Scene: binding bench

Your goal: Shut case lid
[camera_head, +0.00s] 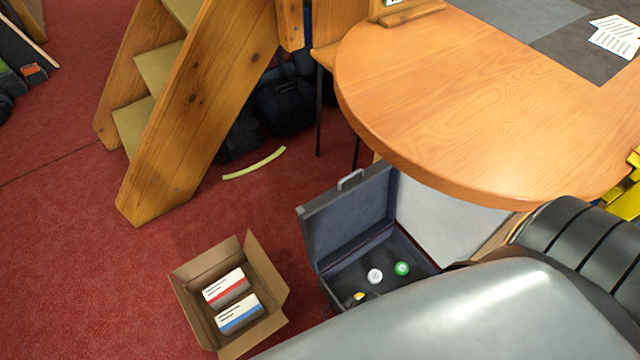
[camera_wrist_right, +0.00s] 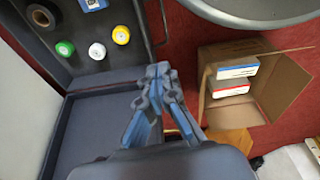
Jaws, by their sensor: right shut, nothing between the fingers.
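The dark grey case (camera_head: 318,272) stands open on the red carpet. Its lid (camera_head: 345,213) is raised, with a grey handle (camera_head: 350,180) on its top edge. The right wrist view also shows the case's base (camera_wrist_right: 112,62) and the inside of the lid (camera_wrist_right: 95,125). My right gripper (camera_wrist_right: 158,72) is shut and empty. In that view its fingers overlap the lid's edge; I cannot tell whether they touch it. In the head view my grey arm hides the gripper and the case's near side. My left gripper is in neither view.
In the case lie a white spool (camera_head: 375,276), a green spool (camera_head: 402,268) and a yellow one (camera_wrist_right: 121,35). An open cardboard box (camera_head: 187,300) holding two small boxes stands beside it. A round-ended wooden table (camera_head: 450,100) overhangs behind; wooden steps (camera_head: 200,100) stand back left.

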